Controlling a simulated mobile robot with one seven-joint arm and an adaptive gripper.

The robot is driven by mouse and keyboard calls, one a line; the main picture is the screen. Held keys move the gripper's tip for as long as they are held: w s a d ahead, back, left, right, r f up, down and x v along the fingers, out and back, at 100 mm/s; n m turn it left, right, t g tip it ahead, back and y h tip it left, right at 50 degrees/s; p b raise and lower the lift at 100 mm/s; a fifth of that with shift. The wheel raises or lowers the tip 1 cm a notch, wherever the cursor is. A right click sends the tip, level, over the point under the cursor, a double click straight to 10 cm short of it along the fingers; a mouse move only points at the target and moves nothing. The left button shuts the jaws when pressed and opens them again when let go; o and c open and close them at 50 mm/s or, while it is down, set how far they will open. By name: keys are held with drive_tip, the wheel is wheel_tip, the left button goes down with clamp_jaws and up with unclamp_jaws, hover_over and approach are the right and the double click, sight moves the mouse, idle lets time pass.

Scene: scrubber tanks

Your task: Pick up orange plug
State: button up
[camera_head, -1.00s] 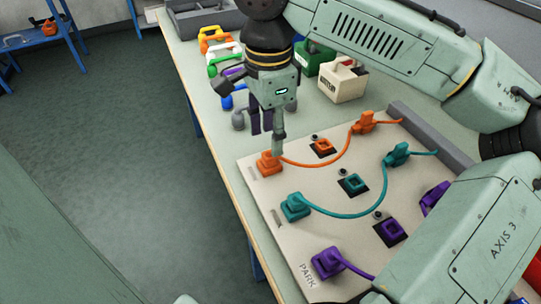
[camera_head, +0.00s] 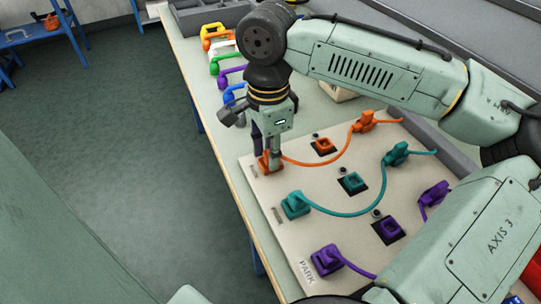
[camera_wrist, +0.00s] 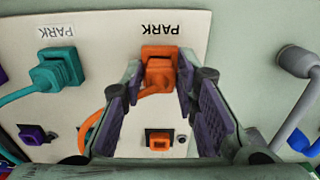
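The orange plug (camera_wrist: 159,74) sits in the orange park socket under a PARK label in the wrist view, its cable curving away. It also shows in the head view (camera_head: 265,165), partly hidden behind my gripper. My gripper (camera_wrist: 158,82) is open, with a purple-padded finger on each side of the plug. In the head view my gripper (camera_head: 268,158) points down over the plug. I cannot tell whether the fingers touch it. The other end of the orange cable (camera_head: 363,122) is at the board's far side.
The pale board (camera_head: 320,185) also carries a teal plug (camera_head: 293,205) and a purple plug (camera_head: 327,260) with cables, plus empty square sockets such as the orange one (camera_head: 323,146). Coloured padlock-like items (camera_head: 230,76) stand behind my gripper. The table's left edge is close.

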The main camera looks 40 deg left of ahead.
clamp_jaws()
drive_tip(key=shift+r, duration=0.5)
wheel_tip(320, 180, up, 2)
drive_tip(key=shift+r+b, duration=0.1)
drive_tip(key=shift+b, duration=0.45)
drive_tip(key=s+d+r+b, duration=0.1)
drive_tip(key=s+d+r, duration=0.2)
drive_tip(key=s+d, duration=0.7)
drive_tip(key=shift+s+d+r, duration=0.15)
drive_tip(key=shift+s+r, duration=0.05)
drive_tip(key=shift+s, duration=0.95)
